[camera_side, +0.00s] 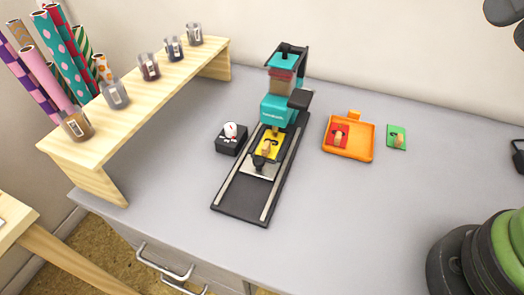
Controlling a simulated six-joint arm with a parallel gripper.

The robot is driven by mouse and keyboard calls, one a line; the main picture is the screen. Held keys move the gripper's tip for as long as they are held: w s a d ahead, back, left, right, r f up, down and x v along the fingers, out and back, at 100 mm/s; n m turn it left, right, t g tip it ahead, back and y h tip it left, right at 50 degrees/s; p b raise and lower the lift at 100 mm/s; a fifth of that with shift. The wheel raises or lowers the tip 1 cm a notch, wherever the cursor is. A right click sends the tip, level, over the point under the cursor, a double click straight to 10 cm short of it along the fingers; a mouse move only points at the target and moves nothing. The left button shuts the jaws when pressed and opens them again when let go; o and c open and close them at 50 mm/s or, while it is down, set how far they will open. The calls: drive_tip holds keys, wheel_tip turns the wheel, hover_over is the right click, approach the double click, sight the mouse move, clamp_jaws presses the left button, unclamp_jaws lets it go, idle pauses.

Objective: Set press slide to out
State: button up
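A teal and black press (281,100) stands at the back end of a long black base with two pale rails (280,180). Its slide, a metal plate (261,168) with a small dark knob, sits between the rails close to the press head. A yellow pad with a wooden piece lies at the slide (271,142). The rails in front of the slide are bare. My gripper is not clearly shown; a dark piece cut off at the right edge may be part of it, and its fingers cannot be made out.
A black box with a white-topped item (231,138) stands left of the press. Right of it are an orange tray (358,152) holding a red pad, and a green pad (396,138). The front grey tabletop is clear.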

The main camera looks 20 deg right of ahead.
drive_tip(key=w+a+m+g, duration=0.2)
drive_tip(key=w+a+m, duration=0.15)
drive_tip(key=w, duration=0.45)
drive_tip(key=m+g+h, duration=0.2)
drive_tip(key=m+g, duration=0.2)
drive_tip(key=m, duration=0.1)
hover_over(259, 159)
wheel_tip(259, 159, down, 20)
wheel_tip(259, 159, down, 9)
drive_tip(key=shift+f, duration=0.1)
